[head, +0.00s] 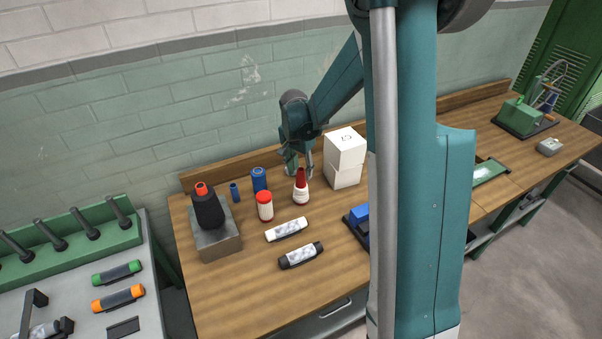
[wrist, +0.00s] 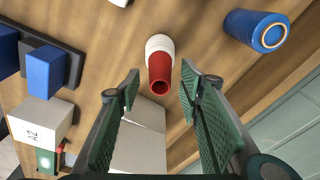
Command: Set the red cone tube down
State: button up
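The red cone tube (head: 301,177) stands upright on the wooden bench, its lower part wrapped in white. In the wrist view the red cone tube (wrist: 160,72) shows its open red end toward me, with the white part beyond. My gripper (head: 300,167) is just above and around its top in the head view. In the wrist view my gripper (wrist: 160,85) is open, with one finger on each side of the red tube and visible gaps between. I cannot tell exactly how far the fingertips reach down beside it.
White boxes (head: 345,157) stand close on the right. A blue spool (head: 259,179) and a red-topped white spool (head: 265,206) stand to the left. A black cone on a metal block (head: 217,240) is farther left.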

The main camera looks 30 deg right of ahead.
notch_tip(320, 180, up, 10)
jog(key=a, duration=0.1)
jog(key=shift+s+r, duration=0.15)
jog(key=shift+s, duration=0.15)
jog(key=shift+s+a, duration=0.1)
dwell(0.7)
jog(key=s+a+r+n+t, duration=0.25)
jog(key=s+a+r, duration=0.2)
jog(key=s, duration=0.25)
jog(key=s+a+r+n+t, duration=0.1)
jog(key=s+a+r+n, duration=0.25)
jog(key=s+r, duration=0.3)
jog(key=s+a+n+t, duration=0.1)
jog(key=s+a+n, duration=0.1)
jog(key=s, duration=0.3)
jog(key=s+a+n+t, duration=0.1)
jog(key=s+a+n, duration=0.1)
jog(key=s, duration=0.4)
jog(key=s+a+n+t+y, duration=0.1)
jog(key=s+a+n, duration=0.1)
jog(key=s, duration=0.3)
jog(key=shift+s+a+f+n, duration=0.3)
jog(key=shift+s+a, duration=0.1)
jog(key=shift+a, duration=0.45)
